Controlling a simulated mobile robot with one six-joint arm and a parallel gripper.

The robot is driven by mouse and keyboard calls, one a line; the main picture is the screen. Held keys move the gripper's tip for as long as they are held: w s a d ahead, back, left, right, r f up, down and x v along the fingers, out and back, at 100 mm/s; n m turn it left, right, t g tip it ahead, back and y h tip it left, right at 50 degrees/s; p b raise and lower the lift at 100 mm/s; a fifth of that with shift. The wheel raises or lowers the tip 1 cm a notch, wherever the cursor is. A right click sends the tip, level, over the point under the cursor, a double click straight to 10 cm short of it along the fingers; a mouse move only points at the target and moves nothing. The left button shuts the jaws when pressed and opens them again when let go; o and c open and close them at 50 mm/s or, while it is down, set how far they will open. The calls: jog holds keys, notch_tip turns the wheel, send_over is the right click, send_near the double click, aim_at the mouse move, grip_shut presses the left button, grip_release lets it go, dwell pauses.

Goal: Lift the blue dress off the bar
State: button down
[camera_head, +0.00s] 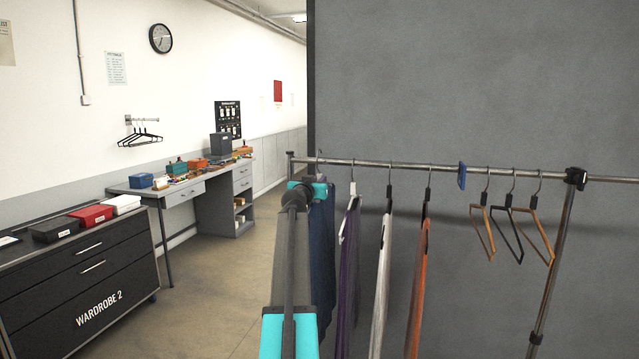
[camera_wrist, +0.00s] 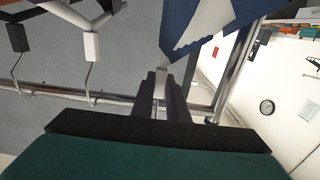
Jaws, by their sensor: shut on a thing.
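The blue dress (camera_head: 321,255) hangs nearest the left end of the rack's bar (camera_head: 410,167). Its hook (camera_head: 319,162) shows at bar height; I cannot tell whether it rests on the bar. My gripper (camera_head: 319,188) is at the top of the dress, just below the bar, partly hidden behind my own arm. In the wrist view, my gripper (camera_wrist: 163,96) is shut around the neck of the dress's hanger. The blue and pale cloth (camera_wrist: 205,25) shows beyond the fingers, and the bar (camera_wrist: 115,98) passes close behind them.
A purple garment (camera_head: 349,265), a pale one (camera_head: 380,290) and an orange one (camera_head: 418,290) hang close on the right. Beyond a blue divider (camera_head: 462,175) are empty hangers (camera_head: 508,220). A grey wall panel (camera_head: 470,80) stands behind. Floor at the left (camera_head: 215,290) is free.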

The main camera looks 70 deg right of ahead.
jog(key=shift+a+b, duration=0.65)
jog(key=shift+a, duration=1.2)
jog(key=shift+a, duration=0.1)
jog(key=shift+s+a+b, duration=0.2)
jog(key=shift+a+b, duration=0.7)
jog(key=shift+a, duration=2)
jog(key=shift+s+a+b, duration=0.2)
jog(key=shift+a+b, duration=0.7)
jog(key=shift+a, duration=1.95)
jog(key=s+a+b, duration=0.1)
jog(key=a+b, duration=0.8)
jog(key=a, duration=1.9)
jog(key=shift+s+a, duration=0.15)
jog(key=shift+s, duration=0.15)
